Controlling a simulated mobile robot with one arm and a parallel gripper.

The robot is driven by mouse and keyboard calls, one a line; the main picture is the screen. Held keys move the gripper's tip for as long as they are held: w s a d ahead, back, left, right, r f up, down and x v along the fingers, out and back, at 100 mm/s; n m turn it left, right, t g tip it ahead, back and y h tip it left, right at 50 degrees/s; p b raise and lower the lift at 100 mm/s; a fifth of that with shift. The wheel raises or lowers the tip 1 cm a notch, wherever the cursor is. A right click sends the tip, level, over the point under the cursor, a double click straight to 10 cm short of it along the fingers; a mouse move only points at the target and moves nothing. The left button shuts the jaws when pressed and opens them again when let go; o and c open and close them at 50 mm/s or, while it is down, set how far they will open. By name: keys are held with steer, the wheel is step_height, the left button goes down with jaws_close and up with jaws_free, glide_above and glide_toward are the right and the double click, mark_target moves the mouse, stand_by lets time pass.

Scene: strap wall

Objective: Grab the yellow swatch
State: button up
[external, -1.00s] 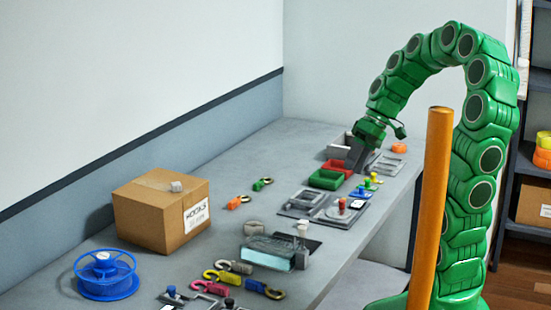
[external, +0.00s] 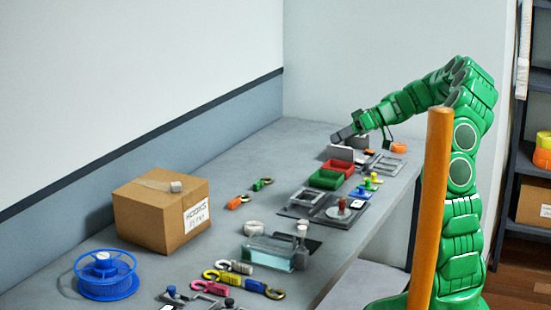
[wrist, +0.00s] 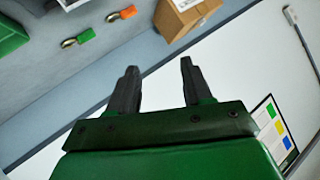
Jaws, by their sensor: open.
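In the wrist view a dark-edged card lies flat on the white surface at the right edge, with coloured squares on it. The yellow swatch (wrist: 280,128) is the square between a green one (wrist: 271,111) and a blue one (wrist: 287,143). I cannot make out this card in the external view. My gripper (wrist: 159,68) is open and empty, with its two dark fingers apart, and the swatch is to the right of and below the fingertips in that view. In the external view my gripper (external: 340,136) is over the far end of the bench.
A cardboard box (external: 160,212) and a blue spool (external: 105,277) stand on the near bench. Red (external: 337,168) and green (external: 326,179) trays lie below my gripper. Several coloured hooks lie nearer. An orange post (external: 432,210) stands in front of my arm.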

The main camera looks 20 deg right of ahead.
steer(key=w+d+f+t, duration=0.4)
steer(key=w+d+f, duration=0.4)
steer(key=d, duration=0.3)
steer(key=m+t+h, duration=0.1)
steer(key=t+h, duration=0.2)
glide_toward(377, 181)
steer(key=shift+w+a+r, duration=0.65)
steer(key=shift+a+r, duration=0.05)
steer(key=shift+a, duration=0.2)
steer(key=shift+x, duration=3.8)
steer(key=shift+w+d, duration=0.15)
jaws_close()
